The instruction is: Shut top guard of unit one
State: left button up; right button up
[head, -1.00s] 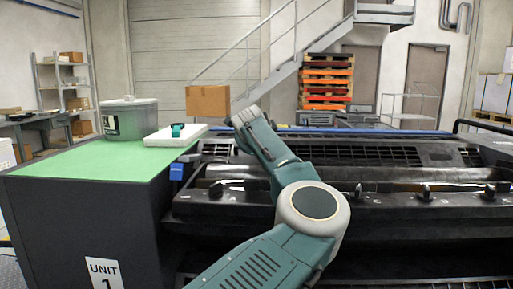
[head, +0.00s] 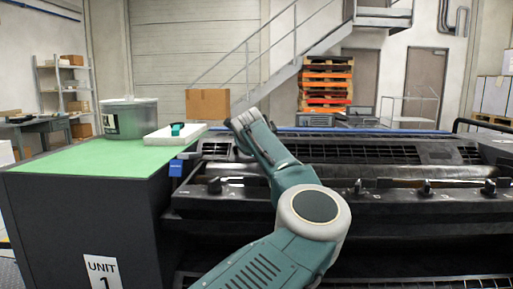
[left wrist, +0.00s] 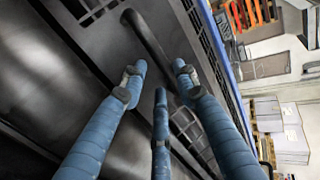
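Unit one, marked by the white "UNIT 1" label (head: 103,270), is a long dark machine. A black slatted panel (head: 370,153), likely the top guard, runs along its upper part. A shiny roller strip shows below it, so I cannot tell how far the guard stands open. My right gripper is out of view.
A green-topped cabinet (head: 60,163) on the left carries a grey tub (head: 130,118) and a white block (head: 176,135). Black knobs (head: 428,188) line the unit's front ledge. A blue rail (head: 400,131) runs behind the unit. Stairs and stacked pallets stand farther back.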

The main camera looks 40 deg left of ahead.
pick_arm(q)
notch_tip(320, 180, down, 2)
jog(key=shift+s, duration=0.15)
jog(key=shift+d, duration=0.1)
jog(key=shift+s+d+r, duration=0.2)
jog(key=shift+s+d, duration=0.1)
jog(key=shift+s, duration=0.1)
jog(key=r+v, duration=0.1)
jog(key=v, duration=1)
jog(key=shift+r, duration=0.25)
jog(key=shift+w+a, duration=0.1)
jog(key=shift+a, duration=0.05)
